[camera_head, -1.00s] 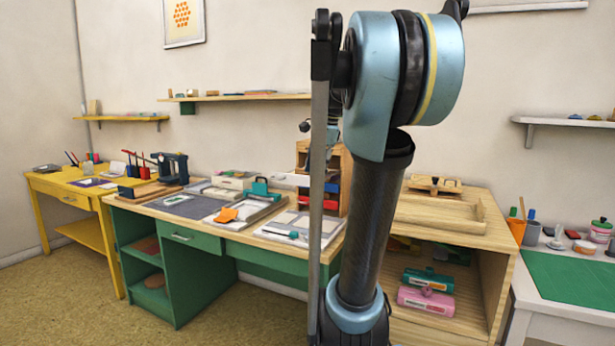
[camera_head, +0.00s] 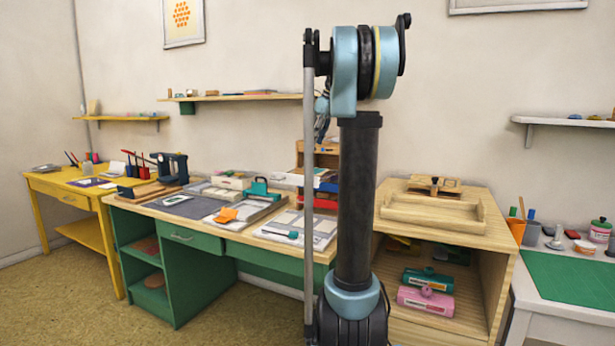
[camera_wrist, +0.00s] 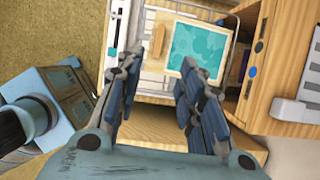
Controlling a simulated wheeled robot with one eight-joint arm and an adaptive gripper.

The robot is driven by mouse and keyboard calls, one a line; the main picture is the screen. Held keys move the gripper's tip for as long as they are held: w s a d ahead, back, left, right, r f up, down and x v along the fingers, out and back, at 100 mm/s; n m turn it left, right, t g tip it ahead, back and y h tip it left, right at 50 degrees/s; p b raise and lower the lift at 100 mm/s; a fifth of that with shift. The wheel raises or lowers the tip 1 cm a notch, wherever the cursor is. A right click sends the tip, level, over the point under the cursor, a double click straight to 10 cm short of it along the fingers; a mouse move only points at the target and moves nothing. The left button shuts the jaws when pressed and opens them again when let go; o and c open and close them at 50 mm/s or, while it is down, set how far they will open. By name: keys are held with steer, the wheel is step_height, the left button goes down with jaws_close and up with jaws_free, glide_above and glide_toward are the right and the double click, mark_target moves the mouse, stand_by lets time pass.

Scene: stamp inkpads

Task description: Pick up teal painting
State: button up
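The teal painting (camera_wrist: 199,50) shows in the wrist view as a flat teal panel with lighter patches and a pale wooden border. It lies beyond my fingertips, up and to the right of the gap between them. My gripper (camera_wrist: 160,67) is open, with nothing between its fingers and a wooden surface below them. I cannot make out the painting in the head view, where my arm covers part of the scene.
A wooden organizer (camera_head: 327,160) stands on the green desk (camera_head: 200,240), partly behind my arm. A wooden cabinet (camera_head: 480,240) with a tray (camera_head: 425,215) on top stands to the right. Pink (camera_head: 426,300) and teal-green (camera_head: 428,280) items lie inside it.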

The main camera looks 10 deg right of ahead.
steer(key=x, duration=1.3)
steer(key=shift+a, duration=0.1)
steer(key=shift+c, duration=0.2)
steer(key=shift+r, duration=0.1)
jaws_close()
